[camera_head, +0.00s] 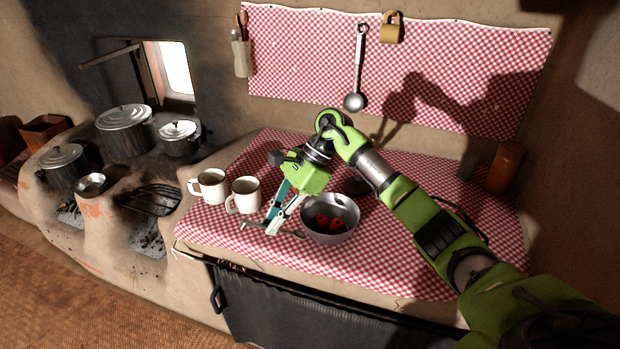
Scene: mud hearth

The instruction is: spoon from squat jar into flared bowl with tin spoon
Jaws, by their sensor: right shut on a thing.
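A flared metal bowl (318,232) stands on the checked cloth, with red pieces and something dark inside. My right gripper (271,226) is just left of the bowl, pointing down, with its fingers close to the cloth. It is shut on a thin grey utensil that looks like the tin spoon (291,234), lying roughly level, one end near the bowl's left side. The spoon's shape is partly hidden by the fingers. A dark round vessel (353,187) behind the bowl is partly covered by my right arm; I cannot tell if it is the squat jar. My left gripper is out of view.
Two white mugs (245,195) stand left of my right gripper. A brown wooden block or canister (503,167) stands at the back right. Pots (124,131) sit on the mud hearth. Cloth at the front right is clear.

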